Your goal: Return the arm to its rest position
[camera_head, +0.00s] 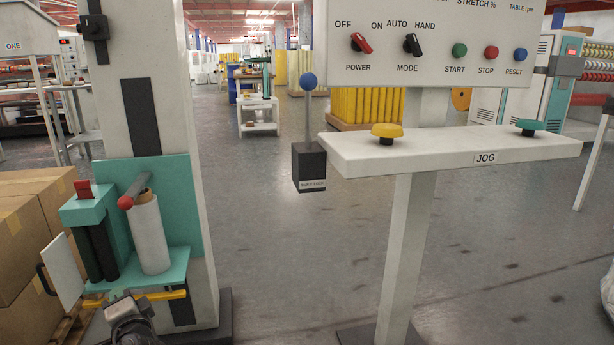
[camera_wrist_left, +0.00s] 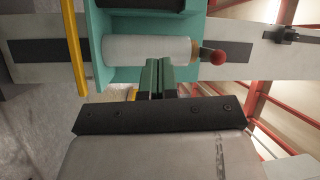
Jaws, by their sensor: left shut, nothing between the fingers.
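My left gripper (camera_head: 120,298) is at the bottom left of the head view, low in front of the teal carriage (camera_head: 178,205) on the pale column. In the left wrist view its two green-grey fingers (camera_wrist_left: 157,77) are shut together and empty. They point at the white film roll (camera_wrist_left: 140,48), and I cannot tell whether they touch it. In the head view the roll (camera_head: 150,235) stands upright in the carriage, under a lever with a red knob (camera_head: 126,202). My right gripper is not in view.
A yellow bar (camera_head: 160,295) crosses the carriage's lower front, close to my gripper. An open white flap (camera_head: 63,270) stands at its left. Cardboard boxes (camera_head: 35,215) are stacked at the left. The control panel (camera_head: 430,45) and JOG shelf (camera_head: 450,148) stand right. Open floor lies between.

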